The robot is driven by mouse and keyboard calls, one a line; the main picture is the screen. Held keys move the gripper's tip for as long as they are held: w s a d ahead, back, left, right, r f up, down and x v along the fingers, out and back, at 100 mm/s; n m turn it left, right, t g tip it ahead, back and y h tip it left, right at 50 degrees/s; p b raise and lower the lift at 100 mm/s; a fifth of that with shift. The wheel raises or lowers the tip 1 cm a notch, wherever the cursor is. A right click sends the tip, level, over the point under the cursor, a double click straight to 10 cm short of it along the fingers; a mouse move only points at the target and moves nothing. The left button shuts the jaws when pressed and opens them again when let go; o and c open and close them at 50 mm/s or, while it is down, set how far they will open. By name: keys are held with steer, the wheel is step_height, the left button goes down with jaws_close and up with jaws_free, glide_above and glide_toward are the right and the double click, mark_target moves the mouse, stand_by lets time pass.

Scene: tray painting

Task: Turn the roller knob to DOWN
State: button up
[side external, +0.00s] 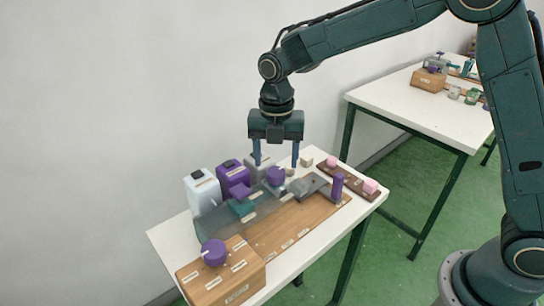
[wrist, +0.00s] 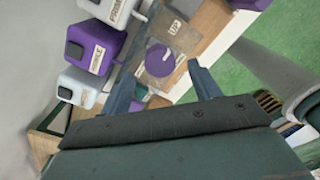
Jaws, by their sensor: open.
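A round purple knob (wrist: 160,62) with a white mark sits on a grey plate (wrist: 183,38) in the wrist view. An UP label lies on the plate above it in the picture; no DOWN label is legible. This knob (side external: 275,176) shows in the side view near the far end of the tray station. My gripper (side external: 276,165) is open and empty, pointing down above the knob. In the wrist view its two fingers are either side of the knob. I cannot tell whether they touch it.
White (side external: 202,190) and purple (side external: 233,178) containers stand close on the left. Another purple knob (side external: 214,252) is on a wooden box (side external: 225,280) in front. A brown strip with pink blocks (side external: 370,187) and an upright purple piece (side external: 337,186) lie to the right.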

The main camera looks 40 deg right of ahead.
mark_target(276, 171)
steer(key=shift+f, duration=1.75)
steer(key=c, duration=1)
